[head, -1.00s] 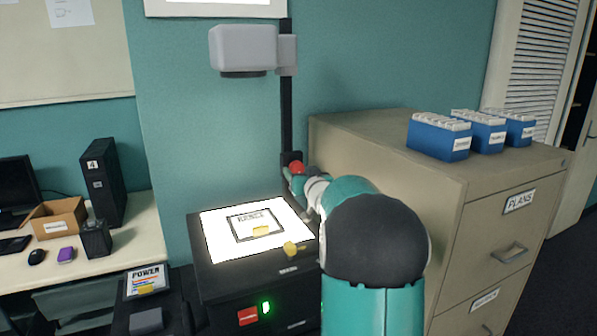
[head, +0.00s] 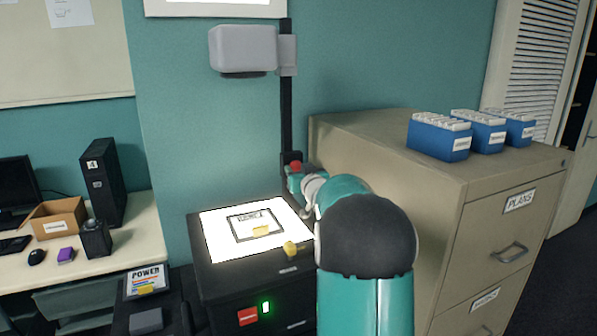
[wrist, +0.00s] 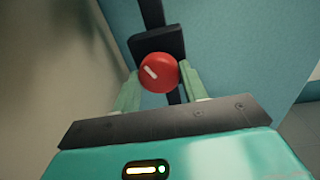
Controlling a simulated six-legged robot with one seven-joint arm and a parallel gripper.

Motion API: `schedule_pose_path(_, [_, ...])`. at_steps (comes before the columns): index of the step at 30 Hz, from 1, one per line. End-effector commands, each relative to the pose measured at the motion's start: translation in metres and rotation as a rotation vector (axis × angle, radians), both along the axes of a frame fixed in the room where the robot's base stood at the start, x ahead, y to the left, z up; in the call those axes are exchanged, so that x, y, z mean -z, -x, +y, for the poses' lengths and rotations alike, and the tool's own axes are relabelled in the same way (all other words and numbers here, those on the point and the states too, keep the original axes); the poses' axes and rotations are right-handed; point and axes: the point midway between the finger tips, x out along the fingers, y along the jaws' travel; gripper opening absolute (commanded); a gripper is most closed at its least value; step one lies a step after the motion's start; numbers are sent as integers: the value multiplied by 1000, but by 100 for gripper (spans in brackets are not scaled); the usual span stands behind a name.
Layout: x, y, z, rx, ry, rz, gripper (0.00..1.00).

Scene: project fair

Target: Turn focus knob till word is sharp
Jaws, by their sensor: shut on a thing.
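The red focus knob (wrist: 159,72) has a white pointer line tilted to the upper left and sits on a dark block on the post. My gripper (wrist: 160,84) is shut on it, one pale green finger on each side. In the head view the knob (head: 296,166) shows small beside the black post, with my gripper (head: 297,174) at it. The overhead projector has a grey head (head: 243,48) above a glowing stage (head: 225,238), where a framed sheet lies. Only the bottom strip of the bright screen (head: 215,9) shows; the word there is out of view.
A beige filing cabinet (head: 390,165) stands close on the right with several blue file boxes (head: 440,138) on top. On the left a desk (head: 125,240) holds a black computer tower (head: 103,183) and an open cardboard box (head: 58,217).

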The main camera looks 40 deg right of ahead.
Motion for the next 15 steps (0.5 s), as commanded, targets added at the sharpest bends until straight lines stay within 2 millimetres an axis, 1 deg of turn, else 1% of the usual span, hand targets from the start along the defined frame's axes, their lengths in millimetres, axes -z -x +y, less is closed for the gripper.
schedule_pose_path(9, [1, 0, 0, 0, 314, 93, 20])
schedule_pose_path(15, [1, 0, 0, 1, 390, 116, 20])
